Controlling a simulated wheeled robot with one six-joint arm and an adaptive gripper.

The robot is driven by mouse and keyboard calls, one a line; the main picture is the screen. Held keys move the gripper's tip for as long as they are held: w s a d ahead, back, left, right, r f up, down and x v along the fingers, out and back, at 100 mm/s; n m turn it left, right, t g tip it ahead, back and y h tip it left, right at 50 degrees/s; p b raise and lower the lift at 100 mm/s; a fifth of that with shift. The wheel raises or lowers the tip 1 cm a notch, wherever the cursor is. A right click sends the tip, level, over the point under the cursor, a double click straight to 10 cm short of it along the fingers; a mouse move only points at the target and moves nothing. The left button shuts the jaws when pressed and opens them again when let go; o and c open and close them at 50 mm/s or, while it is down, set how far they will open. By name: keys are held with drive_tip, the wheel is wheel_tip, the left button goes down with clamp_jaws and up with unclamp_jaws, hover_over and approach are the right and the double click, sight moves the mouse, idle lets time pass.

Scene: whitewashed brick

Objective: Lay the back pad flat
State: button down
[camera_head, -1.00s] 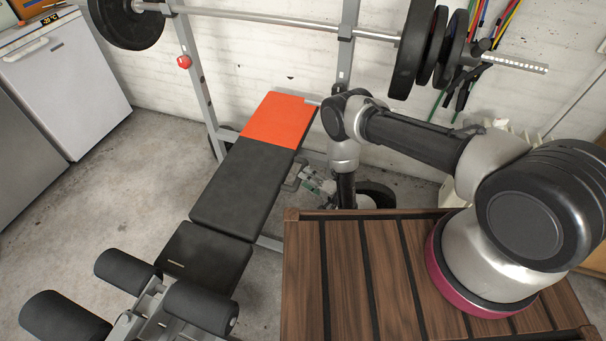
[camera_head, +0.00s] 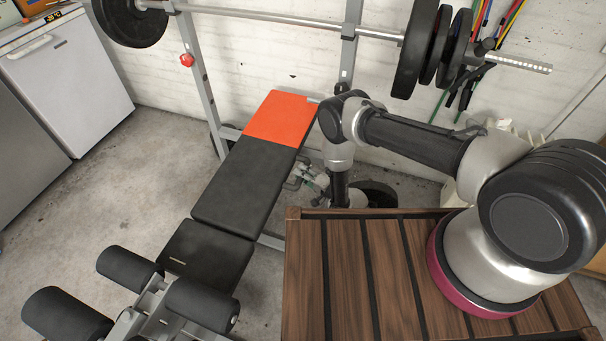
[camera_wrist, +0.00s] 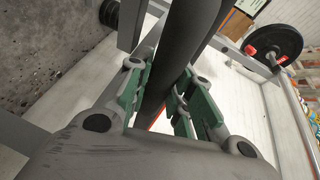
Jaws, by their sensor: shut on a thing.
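The back pad (camera_head: 240,180) of the weight bench is black with an orange far end. It runs from the black seat pad (camera_head: 207,258) toward the barbell rack; its exact tilt is hard to judge from above. My gripper (camera_head: 314,178) is at the pad's right side, partly hidden. In the wrist view, my gripper's green-lined fingers (camera_wrist: 160,100) are closed around the pad's dark edge (camera_wrist: 180,45), one finger on each side. The mechanism under the pad is mostly hidden.
A barbell (camera_head: 275,22) with black plates (camera_head: 425,48) rests on the rack above the pad's far end. Black leg rollers (camera_head: 200,303) stand at the near end. The slatted wooden top (camera_head: 340,270) is close on the right. Floor left of the bench is clear.

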drive_tip(key=shift+f+m, duration=0.3)
drive_tip(key=shift+f, duration=0.9)
drive_tip(key=c, duration=1.3)
unclamp_jaws()
drive_tip(key=shift+w+f, duration=0.1)
drive_tip(key=shift+o, duration=0.2)
drive_tip(key=v, duration=1.2)
drive_tip(key=shift+r, duration=0.25)
drive_tip(key=shift+w, duration=0.15)
